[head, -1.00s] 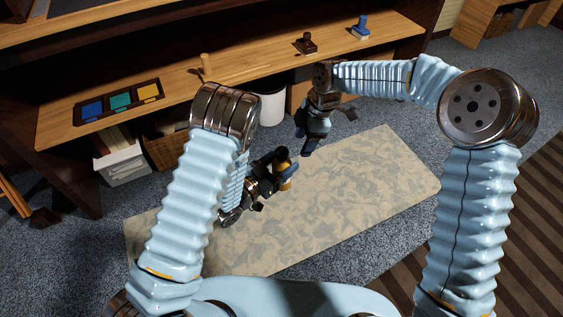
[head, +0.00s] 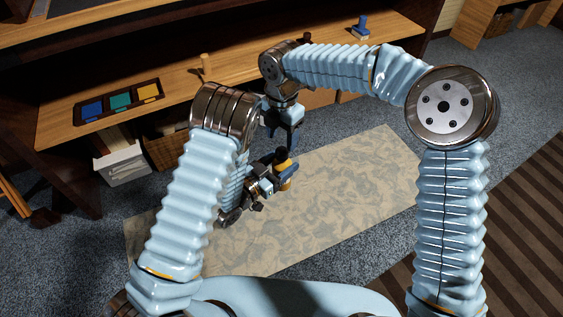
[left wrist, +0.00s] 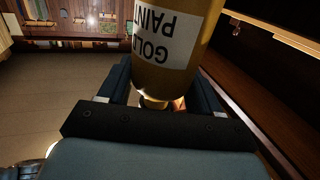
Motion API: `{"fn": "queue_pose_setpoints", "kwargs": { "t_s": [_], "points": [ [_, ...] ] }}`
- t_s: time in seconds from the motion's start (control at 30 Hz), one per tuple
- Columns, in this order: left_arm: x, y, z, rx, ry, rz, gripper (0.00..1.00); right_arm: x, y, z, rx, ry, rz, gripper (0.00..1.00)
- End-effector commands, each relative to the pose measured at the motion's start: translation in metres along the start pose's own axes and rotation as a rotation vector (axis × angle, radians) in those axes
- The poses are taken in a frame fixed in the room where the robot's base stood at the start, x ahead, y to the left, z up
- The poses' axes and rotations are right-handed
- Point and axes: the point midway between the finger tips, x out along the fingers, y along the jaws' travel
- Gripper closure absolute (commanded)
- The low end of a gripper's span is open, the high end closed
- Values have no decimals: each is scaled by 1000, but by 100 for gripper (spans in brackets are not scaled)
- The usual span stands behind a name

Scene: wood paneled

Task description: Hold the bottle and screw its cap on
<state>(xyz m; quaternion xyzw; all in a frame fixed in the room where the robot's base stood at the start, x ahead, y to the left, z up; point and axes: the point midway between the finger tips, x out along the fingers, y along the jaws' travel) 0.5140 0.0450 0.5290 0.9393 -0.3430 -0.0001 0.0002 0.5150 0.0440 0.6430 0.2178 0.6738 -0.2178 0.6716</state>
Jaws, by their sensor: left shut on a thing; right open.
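A gold bottle (head: 286,183) is held over the mat, and its label reading "GOLD PAINT" shows upside down in the left wrist view (left wrist: 168,38). My left gripper (head: 281,174) is shut on the bottle, with one finger on each side of it. A dark, rounded piece (head: 281,155) sits at the bottle's top in the head view; it looks like the cap, but how it is seated cannot be told. My right gripper (head: 283,142) points down just above the bottle's top. It is open, with its fingertips close to the dark piece; contact cannot be told.
A beige patterned mat (head: 350,190) lies on the grey carpet below. A wooden desk shelf (head: 180,85) runs behind, with a tray of coloured squares (head: 118,102), a wooden peg (head: 205,68) and a blue stamp (head: 361,28). The mat's right side is clear.

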Motion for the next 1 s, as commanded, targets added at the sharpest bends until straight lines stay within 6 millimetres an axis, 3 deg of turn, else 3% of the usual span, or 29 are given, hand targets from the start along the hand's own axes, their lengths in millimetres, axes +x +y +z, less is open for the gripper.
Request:
{"fn": "queue_pose_setpoints", "kwargs": {
  "t_s": [0.3,0.73,1.0],
  "points": [
    [0,0,-1,0,2,0,100,46,-1,0,1,1,-2,42],
    [0,0,-1,0,2,0,100,56,0,0,2,0,0,42],
    [0,0,-1,0,2,0,100,55,0,0,2,0,0,81]
  ]
}}
